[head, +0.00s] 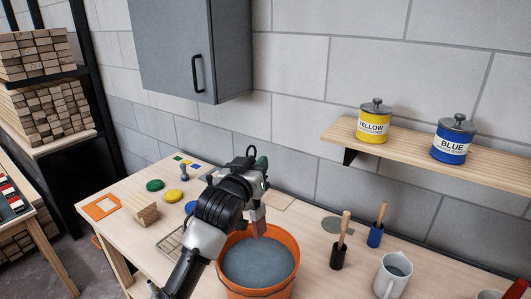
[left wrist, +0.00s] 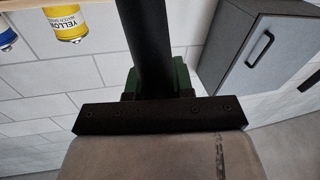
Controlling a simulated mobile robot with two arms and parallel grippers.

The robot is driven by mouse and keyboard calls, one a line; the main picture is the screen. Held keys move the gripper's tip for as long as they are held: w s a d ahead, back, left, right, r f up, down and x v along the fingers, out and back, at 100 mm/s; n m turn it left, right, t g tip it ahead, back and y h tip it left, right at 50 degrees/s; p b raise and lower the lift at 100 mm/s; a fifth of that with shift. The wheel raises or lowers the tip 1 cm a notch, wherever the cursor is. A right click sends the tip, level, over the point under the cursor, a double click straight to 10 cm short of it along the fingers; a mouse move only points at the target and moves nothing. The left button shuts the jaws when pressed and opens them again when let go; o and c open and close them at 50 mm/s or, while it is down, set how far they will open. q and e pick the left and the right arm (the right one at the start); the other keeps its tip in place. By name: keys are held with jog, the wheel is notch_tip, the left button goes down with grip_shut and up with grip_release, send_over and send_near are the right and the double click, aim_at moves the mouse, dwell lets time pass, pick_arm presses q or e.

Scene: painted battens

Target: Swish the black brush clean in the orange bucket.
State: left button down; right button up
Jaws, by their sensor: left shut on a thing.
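The orange bucket (head: 283,292) stands at the front of the bench, with grey-blue liquid (head: 258,262) in it. My right gripper is not in view.
A black pot (head: 337,258) and a blue pot (head: 375,236), each with a wooden handle, stand right of the bucket near a white mug (head: 391,280). A wooden block (head: 139,209) and coloured discs lie left. Yellow and blue tins (head: 453,140) stand on the shelf.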

pick_arm(q)
jog(key=shift+s+a+f+b, duration=0.55)
jog(key=shift+s+f+b, duration=0.1)
jog(key=shift+b, duration=0.6)
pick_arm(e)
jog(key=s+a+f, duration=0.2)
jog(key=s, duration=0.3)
pick_arm(q)
notch_tip(320, 180, down, 12)
jog(key=b, duration=0.6)
jog(key=shift+d, duration=0.3)
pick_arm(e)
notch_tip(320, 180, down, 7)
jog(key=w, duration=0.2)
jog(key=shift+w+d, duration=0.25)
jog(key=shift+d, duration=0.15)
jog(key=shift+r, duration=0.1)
